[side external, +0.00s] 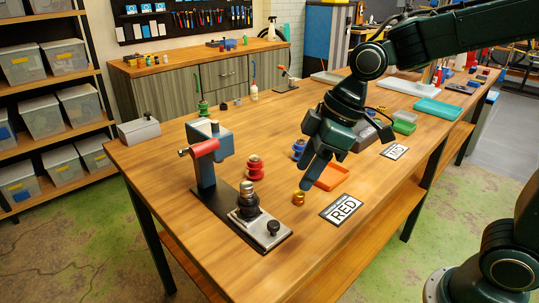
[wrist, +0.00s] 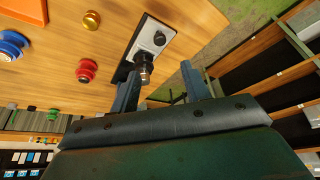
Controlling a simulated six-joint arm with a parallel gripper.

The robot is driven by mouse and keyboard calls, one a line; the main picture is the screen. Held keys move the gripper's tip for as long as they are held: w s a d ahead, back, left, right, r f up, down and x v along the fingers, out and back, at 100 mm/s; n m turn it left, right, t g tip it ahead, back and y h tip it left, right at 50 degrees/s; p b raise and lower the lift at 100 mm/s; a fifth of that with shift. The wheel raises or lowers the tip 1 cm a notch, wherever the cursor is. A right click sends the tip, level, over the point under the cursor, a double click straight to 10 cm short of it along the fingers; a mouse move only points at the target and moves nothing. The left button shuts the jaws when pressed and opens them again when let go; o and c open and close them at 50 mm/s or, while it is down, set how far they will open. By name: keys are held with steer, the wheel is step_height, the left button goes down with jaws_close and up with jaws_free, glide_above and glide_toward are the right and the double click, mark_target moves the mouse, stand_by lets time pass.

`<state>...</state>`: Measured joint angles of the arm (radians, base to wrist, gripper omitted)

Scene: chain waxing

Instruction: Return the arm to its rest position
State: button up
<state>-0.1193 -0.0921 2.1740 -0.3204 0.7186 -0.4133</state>
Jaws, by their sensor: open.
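My dark green arm reaches in from the right over the wooden table (side external: 150,165). My gripper (side external: 307,170) hangs above the table's middle, pointing down, near the orange tray (side external: 332,178) and a small gold piece (side external: 298,198). In the wrist view, the two fingers of my gripper (wrist: 162,85) are spread apart with nothing held between them. A metal cylinder on the black fixture base (wrist: 152,40) shows behind the fingers there, apart from them as far as I can tell.
A bench fixture with a red handle (side external: 205,148) stands at left. A red spool (side external: 256,168) and blue spool (side external: 299,148) stand nearby. The RED card (side external: 341,208) lies at the front. Green (side external: 404,122) and teal (side external: 440,109) trays lie farther back. Bare wood lies around the cards.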

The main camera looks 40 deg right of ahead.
steer(key=s+d+r+m+t+h, duration=0.2)
steer(key=s+d+m, duration=0.7)
steer(key=s, duration=0.6)
steer(key=shift+d+r+h, duration=0.35)
steer(key=shift+d+h, duration=0.25)
steer(key=shift+d, duration=0.25)
